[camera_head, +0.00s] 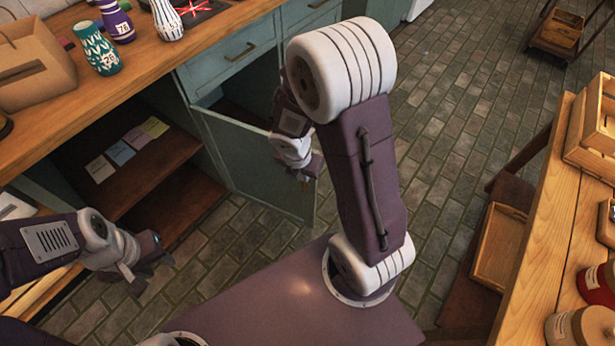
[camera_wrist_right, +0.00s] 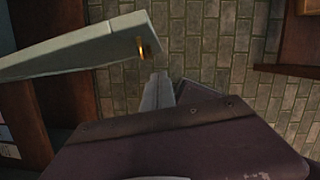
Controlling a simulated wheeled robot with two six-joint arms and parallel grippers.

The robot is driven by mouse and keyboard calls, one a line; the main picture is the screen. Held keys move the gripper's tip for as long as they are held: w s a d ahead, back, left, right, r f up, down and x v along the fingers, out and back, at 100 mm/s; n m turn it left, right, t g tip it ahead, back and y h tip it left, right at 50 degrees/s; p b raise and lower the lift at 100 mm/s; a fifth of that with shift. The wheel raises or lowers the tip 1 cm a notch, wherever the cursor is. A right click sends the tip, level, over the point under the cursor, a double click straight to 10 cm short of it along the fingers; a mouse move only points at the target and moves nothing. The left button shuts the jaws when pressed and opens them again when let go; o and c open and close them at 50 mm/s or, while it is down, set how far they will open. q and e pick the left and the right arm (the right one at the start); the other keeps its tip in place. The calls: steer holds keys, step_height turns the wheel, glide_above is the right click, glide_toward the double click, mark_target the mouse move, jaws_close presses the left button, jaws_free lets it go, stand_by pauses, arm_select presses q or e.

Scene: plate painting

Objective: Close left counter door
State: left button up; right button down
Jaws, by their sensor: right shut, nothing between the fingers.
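The teal counter door (camera_head: 262,172) stands open, swung out from the counter over the floor. In the right wrist view the same door (camera_wrist_right: 85,45) reaches in from the left, with a small brass handle (camera_wrist_right: 141,47) near its free end. My right gripper (camera_head: 306,172) is shut and empty beside the door's free end. In the wrist view its fingertips (camera_wrist_right: 158,88) lie just below the handle end, and I cannot tell whether they touch the door. My left gripper (camera_head: 150,268) is low at the left, in front of the open shelves, apart from the door; its finger gap is unclear.
Open brown shelves (camera_head: 155,165) hold several coloured notes. A wooden table (camera_head: 545,225) stands at right. Brick-patterned floor (camera_head: 440,130) is clear between counter and table.

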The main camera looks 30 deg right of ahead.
steer(key=w+d+f+b, duration=0.3)
steer(key=d+f+b, duration=0.1)
steer(key=f, duration=0.4)
steer(key=shift+w+d, duration=0.25)
steer(key=shift+d, duration=0.3)
